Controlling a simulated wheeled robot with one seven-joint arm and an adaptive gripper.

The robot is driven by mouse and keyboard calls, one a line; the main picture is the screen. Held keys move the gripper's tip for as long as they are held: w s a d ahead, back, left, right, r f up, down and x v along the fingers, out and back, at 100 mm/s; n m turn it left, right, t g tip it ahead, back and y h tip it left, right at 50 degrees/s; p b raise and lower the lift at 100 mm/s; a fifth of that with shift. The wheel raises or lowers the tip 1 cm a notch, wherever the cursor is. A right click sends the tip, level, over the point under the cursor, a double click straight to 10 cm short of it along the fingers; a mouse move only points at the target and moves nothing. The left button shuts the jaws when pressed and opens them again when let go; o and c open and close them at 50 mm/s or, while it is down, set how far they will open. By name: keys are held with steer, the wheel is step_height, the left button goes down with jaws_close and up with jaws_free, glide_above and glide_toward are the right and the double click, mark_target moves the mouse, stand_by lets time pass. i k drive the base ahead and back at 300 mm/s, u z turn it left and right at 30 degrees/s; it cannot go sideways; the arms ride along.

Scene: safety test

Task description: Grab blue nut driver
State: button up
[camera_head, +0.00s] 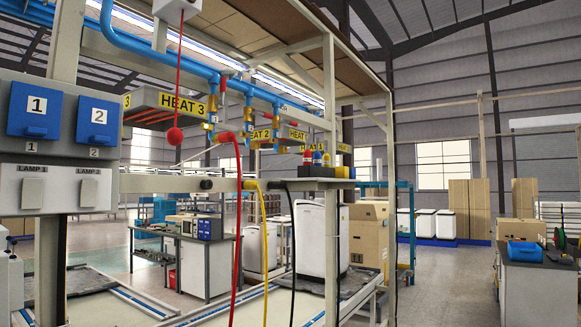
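I cannot make out a blue nut driver in the head view. A small cluster of red, yellow and blue items (317,159) sits on a ledge beside a frame post, too small to identify. A blue case or box (523,251) rests on a workbench (540,285) at the right; its contents are not visible. My gripper is not in view.
A metal line frame (331,200) with hanging red (238,220) and yellow (264,250) hoses fills the left and middle. A panel with blue switches (60,120) is close at left. A cardboard box (368,235) stands behind. Open floor (440,275) lies right of centre.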

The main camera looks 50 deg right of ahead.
mark_target(317, 161)
steer(key=z, duration=0.25)
steer(key=i, duration=0.75)
steer(key=z, duration=0.6)
